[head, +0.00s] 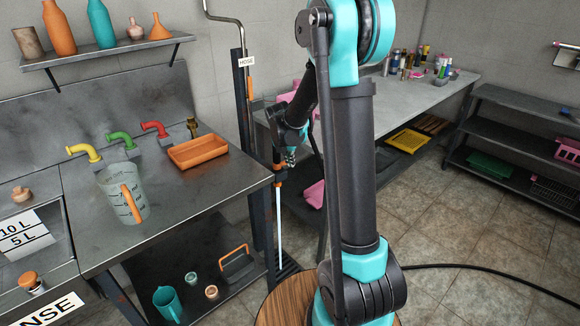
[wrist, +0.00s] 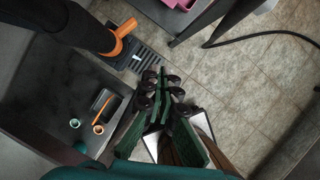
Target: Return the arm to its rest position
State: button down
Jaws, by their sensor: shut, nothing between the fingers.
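My gripper (head: 290,158) hangs in the middle of the head view, partly behind my arm, beside the orange-and-black pipe fitting (head: 278,180) at the right end of the steel counter. In the wrist view the fingers of my gripper (wrist: 163,80) are close together with nothing between them. The orange fitting (wrist: 122,36) lies to their upper left, apart from them. A thin pale vertical line (head: 279,225), perhaps water, runs down below the fitting towards a dark floor grate (head: 286,268).
The steel counter (head: 180,210) holds a measuring jug (head: 123,194), an orange tray (head: 197,152) and coloured taps. A lower shelf holds cups and an orange-handled item. A bench (head: 430,92) stands behind and a shelving rack (head: 520,125) at right. A black hose (head: 480,270) crosses the open tiled floor.

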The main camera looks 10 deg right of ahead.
jog(key=d+v, duration=0.1)
jog(key=v, duration=0.4)
jog(key=s+d+f+m+y, duration=0.1)
jog(key=s+f+m, duration=0.1)
jog(key=s+m, duration=1.2)
jog(key=s+d+f+m+y, duration=0.1)
jog(key=s+d+f+m, duration=0.1)
jog(key=s+m, duration=1.3)
jog(key=shift+s+f+t, duration=0.2)
jog(key=shift+f+t, duration=0.1)
jog(key=shift+f, duration=0.2)
